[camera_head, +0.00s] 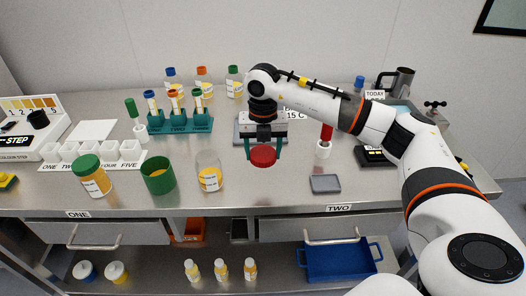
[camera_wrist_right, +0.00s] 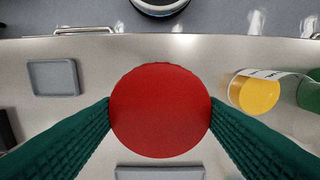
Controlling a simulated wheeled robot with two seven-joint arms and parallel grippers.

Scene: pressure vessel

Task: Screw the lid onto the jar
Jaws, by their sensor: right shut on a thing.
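The red lid (camera_head: 263,157) is held between the green fingers of my right gripper (camera_head: 263,150), over the bench. In the right wrist view the round red lid (camera_wrist_right: 160,110) sits flat between both fingertips of the gripper (camera_wrist_right: 160,112). The jar (camera_head: 208,178) is clear, open-topped and upright, with yellow contents and a label. It stands left of the lid, apart from it. In the right wrist view the jar (camera_wrist_right: 254,92) is to the right of the lid. My left gripper is in neither view.
A green open container (camera_head: 158,178) stands left of the jar, then a green-capped jar (camera_head: 91,176). A grey tray (camera_head: 325,183) lies right of the lid. A tube rack (camera_head: 180,123) is behind. The bench front between jar and tray is clear.

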